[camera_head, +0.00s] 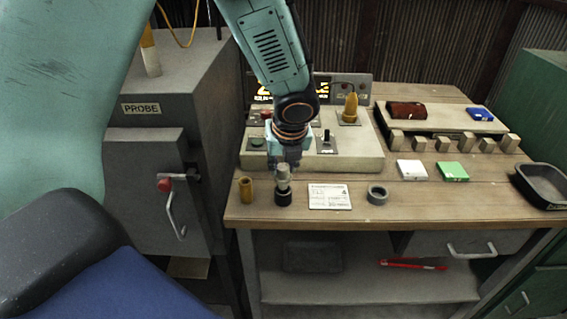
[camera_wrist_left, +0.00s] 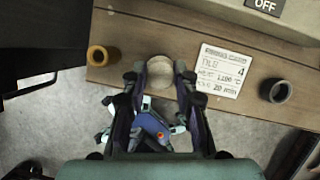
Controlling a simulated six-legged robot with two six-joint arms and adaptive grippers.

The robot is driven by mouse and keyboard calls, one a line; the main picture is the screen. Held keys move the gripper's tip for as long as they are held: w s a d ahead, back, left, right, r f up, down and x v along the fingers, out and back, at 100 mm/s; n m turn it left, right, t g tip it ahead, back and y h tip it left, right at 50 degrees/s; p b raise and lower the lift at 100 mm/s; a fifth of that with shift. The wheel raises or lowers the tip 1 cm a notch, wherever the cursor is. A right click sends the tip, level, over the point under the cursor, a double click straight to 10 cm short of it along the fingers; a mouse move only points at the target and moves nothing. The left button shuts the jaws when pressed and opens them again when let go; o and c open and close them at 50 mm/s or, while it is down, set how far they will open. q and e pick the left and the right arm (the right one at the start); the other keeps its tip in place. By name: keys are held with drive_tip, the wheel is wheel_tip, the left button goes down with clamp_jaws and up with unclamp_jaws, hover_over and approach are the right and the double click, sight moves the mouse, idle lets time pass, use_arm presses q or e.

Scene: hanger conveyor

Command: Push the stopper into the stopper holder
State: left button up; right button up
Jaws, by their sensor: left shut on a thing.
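The stopper (camera_head: 284,175) is a light grey, upright piece near the front edge of the wooden table. Its lower end meets a short dark cylinder, apparently the stopper holder (camera_head: 283,198); I cannot tell how deep it sits. My left gripper (camera_head: 285,164) points down from above and is shut on the stopper's upper part. In the left wrist view the stopper's round pale top (camera_wrist_left: 160,72) shows between the fingertips of my left gripper (camera_wrist_left: 160,80); the holder is hidden there. My right gripper is not in view.
A yellow-brown cylinder (camera_head: 246,190) stands left of the holder. A printed card (camera_head: 329,197) and a dark grey ring (camera_head: 377,195) lie to the right. A control panel (camera_head: 350,158) is behind. A black tray (camera_head: 543,186) sits at the right edge.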

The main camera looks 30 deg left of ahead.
sight(285, 171)
use_arm(q)
drive_tip(key=shift+f+b, duration=1.35)
drive_tip(key=shift+f, duration=0.4)
idle(1.5)
drive_tip(key=o, duration=0.8)
drive_tip(key=shift+o, duration=0.4)
drive_tip(key=o, duration=0.5)
drive_tip(key=v, duration=1.2)
drive_tip(key=shift+a, duration=0.1)
